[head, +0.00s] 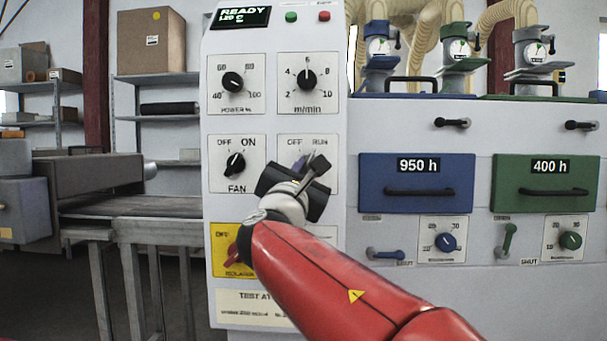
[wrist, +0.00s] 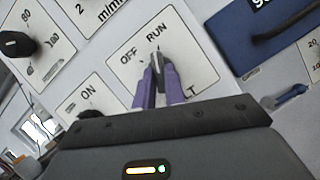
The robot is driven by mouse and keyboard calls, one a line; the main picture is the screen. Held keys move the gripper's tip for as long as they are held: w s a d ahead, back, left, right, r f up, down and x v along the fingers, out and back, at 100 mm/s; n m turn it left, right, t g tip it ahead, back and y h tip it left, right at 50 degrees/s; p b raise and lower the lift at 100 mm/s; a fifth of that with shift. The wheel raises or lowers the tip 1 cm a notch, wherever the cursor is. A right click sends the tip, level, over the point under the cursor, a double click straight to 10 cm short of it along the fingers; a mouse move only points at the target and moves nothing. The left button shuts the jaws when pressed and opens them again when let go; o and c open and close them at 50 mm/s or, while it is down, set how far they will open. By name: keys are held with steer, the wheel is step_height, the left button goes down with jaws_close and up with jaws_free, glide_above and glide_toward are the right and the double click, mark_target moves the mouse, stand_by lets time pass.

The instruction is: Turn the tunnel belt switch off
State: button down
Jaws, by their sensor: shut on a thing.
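The switch marked OFF and RUN sits on a white plate (head: 285,150) on the panel's front, right of the FAN switch. My gripper (head: 309,165) is at this plate, covering most of its knob and the label below. In the wrist view, the two purple fingers of my gripper (wrist: 157,84) are closed around the small dark knob (wrist: 155,60). The OFF and RUN words on the plate (wrist: 194,62) show above the fingers; only a letter T shows below.
The FAN switch (head: 236,163) is close on the left, pointing toward ON. Dials for power (head: 233,79) and m/min (head: 307,79) are above. A yellow plate with a red switch (head: 232,252) is below, partly behind my arm. Blue (head: 417,170) and green (head: 545,172) drawers are at right.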

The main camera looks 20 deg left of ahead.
steer(key=n+y+b, duration=0.1)
steer(key=n, duration=0.1)
steer(key=n+y, duration=0.1)
steer(key=n, duration=0.1)
steer(key=shift+d+f+n+y+b, duration=0.2)
steer(key=shift+n+y+b, duration=0.1)
steer(key=shift+n+b, duration=0.1)
steer(key=n+y, duration=0.1)
steer(key=n, duration=0.2)
steer(key=n+g+y+b, duration=0.1)
steer(key=n+y, duration=0.1)
steer(key=n, duration=0.2)
steer(key=n+g+y, duration=0.1)
steer(key=n+y, duration=0.1)
steer(key=n, duration=0.2)
steer(key=shift+w+d+r, duration=0.1)
steer(key=shift+d+r, duration=0.15)
steer(key=shift+n+y, duration=0.4)
steer(key=c, duration=1.5)
jaws_free()
steer(key=shift+o, duration=0.2)
steer(key=b+v, duration=0.2)
steer(key=v, duration=0.5)
steer(key=shift+s+b, duration=0.3)
steer(key=shift+s, duration=0.1)
